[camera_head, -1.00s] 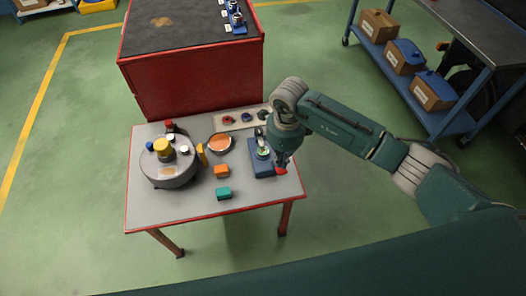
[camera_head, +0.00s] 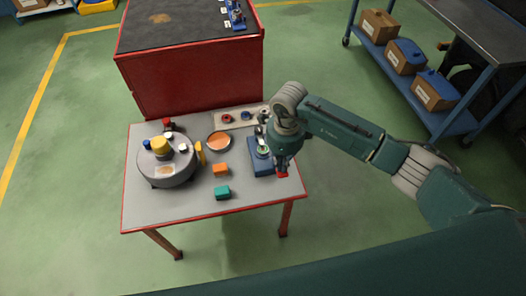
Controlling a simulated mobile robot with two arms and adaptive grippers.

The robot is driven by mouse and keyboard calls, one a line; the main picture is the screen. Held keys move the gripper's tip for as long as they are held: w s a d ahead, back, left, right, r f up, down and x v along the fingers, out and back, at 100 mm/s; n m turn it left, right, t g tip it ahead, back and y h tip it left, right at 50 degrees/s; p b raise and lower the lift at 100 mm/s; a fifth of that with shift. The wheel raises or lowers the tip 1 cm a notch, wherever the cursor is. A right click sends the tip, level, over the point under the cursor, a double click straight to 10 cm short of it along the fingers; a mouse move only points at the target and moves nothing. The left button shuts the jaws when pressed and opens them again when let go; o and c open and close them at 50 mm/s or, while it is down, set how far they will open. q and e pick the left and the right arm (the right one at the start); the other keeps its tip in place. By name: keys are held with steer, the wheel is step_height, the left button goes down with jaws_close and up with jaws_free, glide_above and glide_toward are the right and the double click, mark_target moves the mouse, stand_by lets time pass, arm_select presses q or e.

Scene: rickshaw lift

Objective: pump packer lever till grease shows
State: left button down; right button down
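The packer (camera_head: 259,165) is a small blue device with a round cup on top, near the right edge of the grey-topped table. A red piece (camera_head: 283,174), perhaps the lever's grip, shows at its right side just below my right gripper. My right gripper (camera_head: 281,162) points down beside the packer, at or very near this red piece. Its fingers are small and dark here, so I cannot tell whether they hold it. The lever's shaft is hidden by the gripper and wrist. I cannot make out grease. My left gripper is out of view.
The table (camera_head: 150,212) has a red rim. It holds a round grey unit (camera_head: 166,170) with a yellow knob, an orange dish (camera_head: 218,141), an orange block (camera_head: 221,170), a teal block (camera_head: 222,192) and a parts tray (camera_head: 237,122). A red cabinet (camera_head: 190,85) stands behind.

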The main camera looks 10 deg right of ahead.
steer(key=shift+f+b, duration=0.55)
steer(key=shift+f, duration=0.25)
steer(key=shift+r+p, duration=1.15)
steer(key=shift+r, duration=0.4)
step_height(320, 180, up, 6)
steer(key=p, duration=0.3)
steer(key=shift+f, duration=0.15)
steer(key=shift+f+m+b, duration=0.25)
steer(key=shift+f+m, duration=0.75)
steer(key=shift+m, duration=0.5)
steer(key=shift+f+m+b, duration=0.25)
steer(key=shift+f+m, duration=0.75)
steer(key=shift+m, duration=0.5)
